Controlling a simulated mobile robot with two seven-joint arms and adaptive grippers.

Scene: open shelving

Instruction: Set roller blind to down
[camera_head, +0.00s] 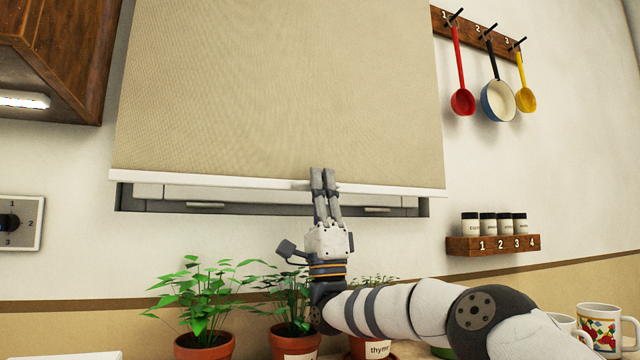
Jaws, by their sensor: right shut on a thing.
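The beige roller blind (270,90) hangs over a window and covers nearly all of it. Its white bottom bar (220,181) sits just above the lower window frame (240,200), a strip of which shows below it. My right gripper (323,180) is at the middle of the bottom bar, its fingers pointing up and close together, shut on the bar. The right arm reaches in from the lower right. My left gripper is not in view.
Potted herbs (205,340) stand below the window, close to my right arm. Mugs (600,325) stand at lower right. A spice rack (490,244) and a rail with hanging utensils (480,30) are on the right wall. A wooden cabinet (60,60) and a dial panel (20,222) are at left.

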